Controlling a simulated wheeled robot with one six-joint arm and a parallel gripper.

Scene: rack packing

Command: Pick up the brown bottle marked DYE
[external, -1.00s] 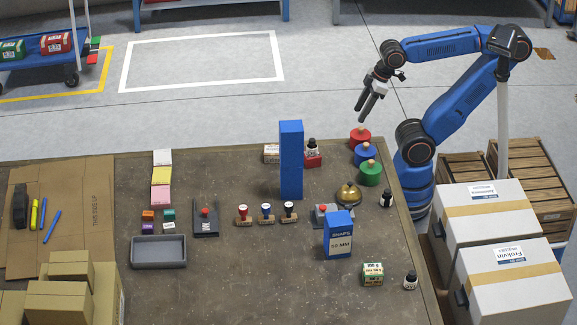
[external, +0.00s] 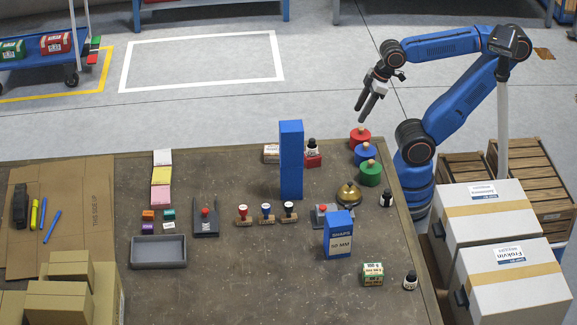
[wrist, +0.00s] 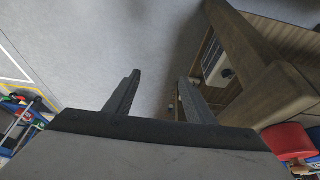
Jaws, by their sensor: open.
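Several small dark bottles with white labels show in the external view. One bottle (external: 386,199) stands near the table's right edge, beside the brass bell. Another bottle (external: 410,281) stands at the front right corner. A third bottle (external: 312,146) is at the back by a red block, partly hidden. The labels are too small to read, so I cannot tell which is marked DYE. My gripper (external: 370,104) is raised beyond the table's back edge, apart from all bottles. In the wrist view my gripper (wrist: 158,84) is open and empty, with floor between its fingers.
A tall blue block (external: 291,160) and a shorter blue box (external: 338,236) stand on the table (external: 240,275). Red, blue and green (external: 370,174) knobbed pieces line the back right. A brass bell (external: 348,195), stamps and a grey tray (external: 158,264) stand around. White cartons (external: 510,285) are at right.

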